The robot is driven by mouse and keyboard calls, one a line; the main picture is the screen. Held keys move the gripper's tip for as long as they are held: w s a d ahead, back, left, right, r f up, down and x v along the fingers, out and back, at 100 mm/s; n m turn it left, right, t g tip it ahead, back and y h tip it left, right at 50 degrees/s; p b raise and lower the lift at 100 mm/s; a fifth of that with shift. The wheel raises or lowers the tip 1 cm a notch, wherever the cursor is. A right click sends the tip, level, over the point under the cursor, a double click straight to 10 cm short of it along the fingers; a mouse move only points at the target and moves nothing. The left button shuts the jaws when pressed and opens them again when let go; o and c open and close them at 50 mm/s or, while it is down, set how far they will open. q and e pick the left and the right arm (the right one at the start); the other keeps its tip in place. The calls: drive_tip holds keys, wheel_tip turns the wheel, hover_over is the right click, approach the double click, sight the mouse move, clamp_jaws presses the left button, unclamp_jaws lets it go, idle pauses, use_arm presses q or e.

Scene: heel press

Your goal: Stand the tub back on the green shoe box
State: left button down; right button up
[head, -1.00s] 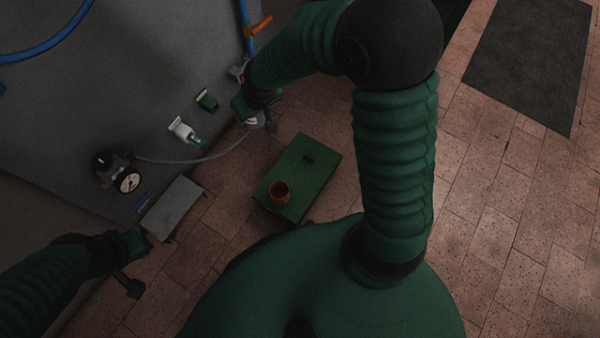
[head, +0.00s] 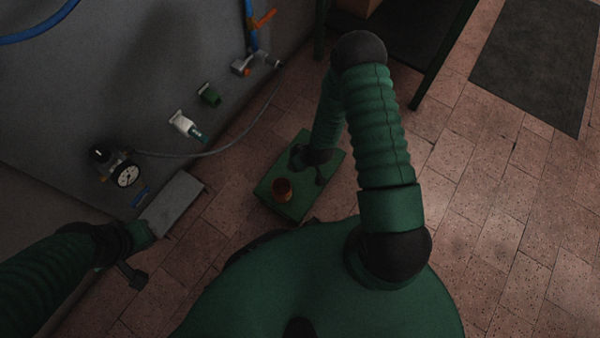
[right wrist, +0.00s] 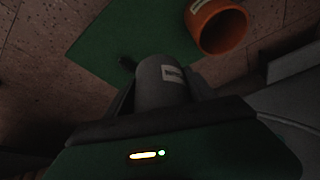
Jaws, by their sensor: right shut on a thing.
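The green shoe box (head: 272,197) lies on the tiled floor; its lid also shows in the right wrist view (right wrist: 105,38). My right gripper (head: 310,168) is above its far end, shut on a grey cylindrical tub (right wrist: 160,82) with a white label. Whether the tub touches the lid is hidden.
A small dark piece (right wrist: 127,63) is on the lid beside the held tub. A grey wall panel carries a gauge (head: 126,175), a hose (head: 215,153) and valves. A dark table (head: 425,45) stands at the back.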

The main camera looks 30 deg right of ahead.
wheel_tip(320, 180, down, 10)
drive_tip(key=b, duration=0.6)
drive_tip(key=shift+r, duration=0.2)
drive_tip(key=shift+c, duration=0.8)
drive_tip(key=o, duration=1.4)
drive_tip(key=shift+f, duration=0.1)
drive_tip(key=shift+o, duration=0.2)
wheel_tip(320, 180, up, 25)
drive_tip(key=s+a+g+p, duration=0.1)
drive_tip(key=s+a+p, duration=0.1)
drive_tip(key=p, duration=0.5)
drive_tip(key=s+a+r+g, duration=0.1)
drive_tip(key=s+a+r, duration=0.2)
drive_tip(key=r, duration=0.4)
drive_tip(key=s+a+r, duration=0.3)
drive_tip(key=s+r, duration=0.1)
drive_tip(key=r, duration=0.2)
drive_tip(key=w+p+v, duration=0.3)
drive_tip(key=p+v, duration=1)
drive_tip(key=w+r+p+v, duration=0.1)
drive_tip(key=w+p+v, duration=0.2)
drive_tip(key=p+v, duration=1)
drive_tip(key=w+r+p+v, duration=0.1)
drive_tip(key=w+p+v, duration=0.2)
drive_tip(key=p+v, duration=1)
drive_tip(key=shift+d+r+p, duration=0.2)
drive_tip(key=shift+r+p, duration=0.15)
drive_tip(key=shift+p, duration=0.4)
